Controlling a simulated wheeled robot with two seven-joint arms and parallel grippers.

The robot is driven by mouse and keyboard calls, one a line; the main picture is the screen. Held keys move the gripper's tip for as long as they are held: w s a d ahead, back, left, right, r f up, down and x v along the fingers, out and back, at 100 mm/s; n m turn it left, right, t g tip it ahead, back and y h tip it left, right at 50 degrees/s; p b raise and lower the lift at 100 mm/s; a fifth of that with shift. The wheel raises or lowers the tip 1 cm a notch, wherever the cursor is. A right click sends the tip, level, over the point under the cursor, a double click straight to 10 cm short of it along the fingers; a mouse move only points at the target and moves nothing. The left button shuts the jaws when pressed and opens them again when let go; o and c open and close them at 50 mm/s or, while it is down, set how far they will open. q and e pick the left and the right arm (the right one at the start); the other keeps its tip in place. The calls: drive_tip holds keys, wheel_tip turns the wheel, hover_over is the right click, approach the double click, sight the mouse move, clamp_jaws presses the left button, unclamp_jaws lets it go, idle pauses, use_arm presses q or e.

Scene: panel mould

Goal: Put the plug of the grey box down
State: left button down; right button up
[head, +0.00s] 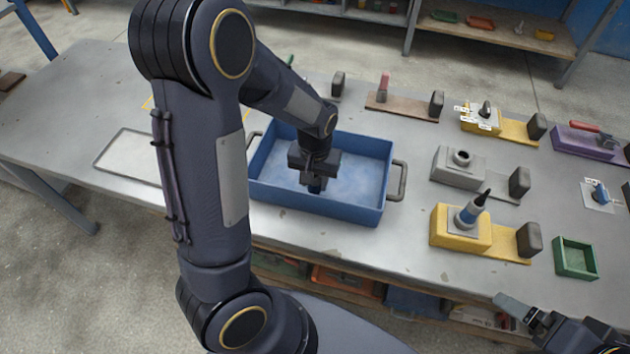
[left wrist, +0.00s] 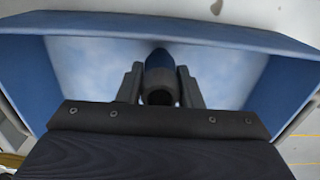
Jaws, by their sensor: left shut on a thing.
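My left gripper (head: 315,184) is inside the blue tray (head: 378,205), shut on the plug. In the left wrist view the plug (left wrist: 158,85) is a blue and dark grey round piece between the two fingers (left wrist: 159,90). The grey box (head: 448,168) stands on the table to the right of the tray, with an open round socket on top. My right gripper (head: 520,312) is partly in view at the bottom right; its opening is unclear.
A yellow box (head: 450,236) with an upright blue plug stands in front of the grey box. A small green tray (head: 575,260) is at the right. Other fixtures stand behind, including a purple one (head: 585,141). A flat pale tray (head: 128,158) lies left, partly behind my arm.

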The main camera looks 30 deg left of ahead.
use_arm(q)
drive_tip(key=shift+f, duration=0.6)
drive_tip(key=shift+f, duration=0.1)
drive_tip(key=c, duration=1)
unclamp_jaws()
